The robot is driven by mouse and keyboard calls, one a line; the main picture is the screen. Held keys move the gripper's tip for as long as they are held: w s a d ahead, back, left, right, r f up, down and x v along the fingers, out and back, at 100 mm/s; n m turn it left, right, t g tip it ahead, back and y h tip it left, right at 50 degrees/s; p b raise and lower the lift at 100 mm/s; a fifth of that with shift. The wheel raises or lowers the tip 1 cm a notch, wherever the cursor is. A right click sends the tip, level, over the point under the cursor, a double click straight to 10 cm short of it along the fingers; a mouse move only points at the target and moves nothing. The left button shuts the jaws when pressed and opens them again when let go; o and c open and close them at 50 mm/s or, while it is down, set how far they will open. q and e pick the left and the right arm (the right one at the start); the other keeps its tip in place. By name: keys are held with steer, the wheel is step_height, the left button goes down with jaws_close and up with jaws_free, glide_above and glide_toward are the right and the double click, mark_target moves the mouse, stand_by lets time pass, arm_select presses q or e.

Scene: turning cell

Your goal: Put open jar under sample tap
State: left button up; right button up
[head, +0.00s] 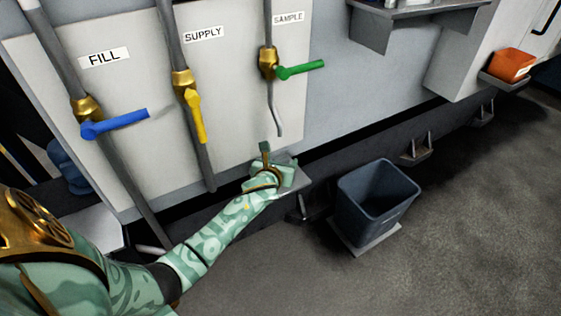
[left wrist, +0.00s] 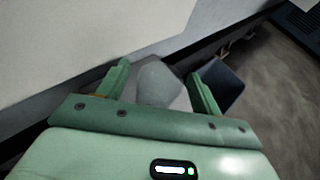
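The sample tap, under the SAMPLE label, has a brass valve (head: 268,62), a green handle (head: 300,70) and a thin grey spout (head: 275,112) pointing down. My left gripper (head: 272,165) is just below the spout's end, over a small grey shelf (head: 300,183). In the left wrist view its fingers (left wrist: 162,84) are apart. Between them shows a grey, translucent rounded thing (left wrist: 158,80), probably the jar, with a gap to the left finger. Its opening is not clear. In the head view my gripper hides it. My right gripper is not in view.
A FILL pipe with a blue handle (head: 115,123) and a SUPPLY pipe with a yellow handle (head: 196,115) stand left of the sample tap. A dark blue-grey bin (head: 375,215) stands on the floor to the right. An orange box (head: 512,65) is farther right.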

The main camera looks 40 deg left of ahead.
arm_select(q)
steer(key=shift+r, duration=0.1)
